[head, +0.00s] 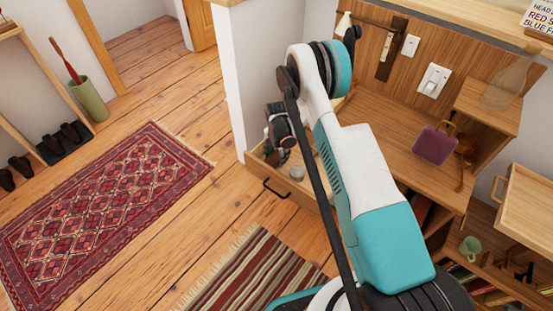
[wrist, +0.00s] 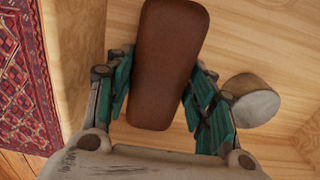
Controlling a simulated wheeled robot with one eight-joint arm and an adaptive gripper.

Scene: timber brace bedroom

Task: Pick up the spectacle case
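The spectacle case, a long brown rounded case (wrist: 168,60), lies between the two teal-padded fingers of my gripper (wrist: 160,75) in the wrist view. The fingers flank its long sides very closely. I cannot tell whether they press on it or whether a slight gap is left. In the head view my gripper (head: 281,130) points down into the open wooden drawer (head: 292,188), and the case cannot be made out there, likely hidden by the gripper.
A small grey round object (wrist: 250,98) sits right of the gripper in the drawer; it also shows in the head view (head: 297,172). A purple pouch (head: 434,145) lies on the desk top. A patterned red rug (head: 95,215) covers the floor at left.

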